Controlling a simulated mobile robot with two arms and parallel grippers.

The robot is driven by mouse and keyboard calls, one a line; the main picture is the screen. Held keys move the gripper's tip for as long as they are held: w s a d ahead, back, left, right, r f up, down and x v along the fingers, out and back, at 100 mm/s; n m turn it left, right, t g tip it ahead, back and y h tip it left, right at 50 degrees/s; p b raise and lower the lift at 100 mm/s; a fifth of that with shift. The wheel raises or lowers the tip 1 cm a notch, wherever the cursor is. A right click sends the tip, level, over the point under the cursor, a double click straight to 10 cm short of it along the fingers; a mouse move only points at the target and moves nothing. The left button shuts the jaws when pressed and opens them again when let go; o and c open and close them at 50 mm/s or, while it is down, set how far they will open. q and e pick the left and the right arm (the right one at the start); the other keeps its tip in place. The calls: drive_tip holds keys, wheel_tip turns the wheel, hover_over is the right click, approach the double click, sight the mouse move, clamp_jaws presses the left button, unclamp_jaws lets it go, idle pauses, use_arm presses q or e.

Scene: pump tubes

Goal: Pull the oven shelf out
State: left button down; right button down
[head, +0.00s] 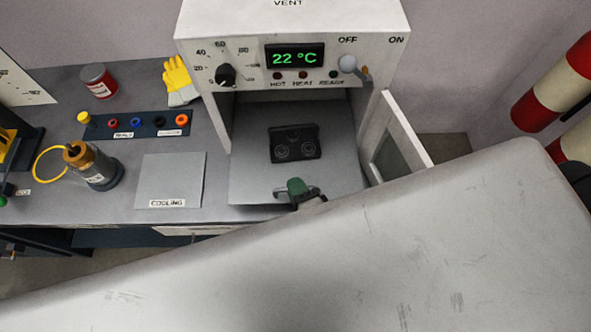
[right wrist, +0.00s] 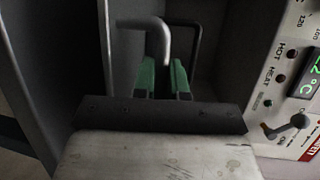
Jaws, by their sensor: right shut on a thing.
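The oven (head: 300,25) stands at the back centre with its door (head: 398,140) swung open to the right. Its grey shelf (head: 252,178) lies low in the opening, and its front part shows ahead of the oven's left post. A black block with two round marks (head: 295,143) sits on the shelf. My right gripper (head: 296,190) is at the shelf's front edge. In the right wrist view its green fingers (right wrist: 163,80) are shut on a grey bent handle bar (right wrist: 145,25). My left gripper is not in view.
A flat plate labelled COOLING (head: 170,178) lies left of the oven. Further left are a brown-topped jar (head: 92,165), a dark strip with coloured rings (head: 140,123), a red can (head: 98,81) and a yellow glove (head: 178,80). My pale arm covers the lower right.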

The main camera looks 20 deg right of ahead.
drive_tip(key=shift+s+a, duration=0.15)
drive_tip(key=shift+s, duration=0.25)
drive_tip(key=c, duration=1.2)
unclamp_jaws()
drive_tip(key=b+v, duration=0.2)
drive_tip(key=v, duration=0.9)
drive_tip(key=shift+w+f, duration=0.1)
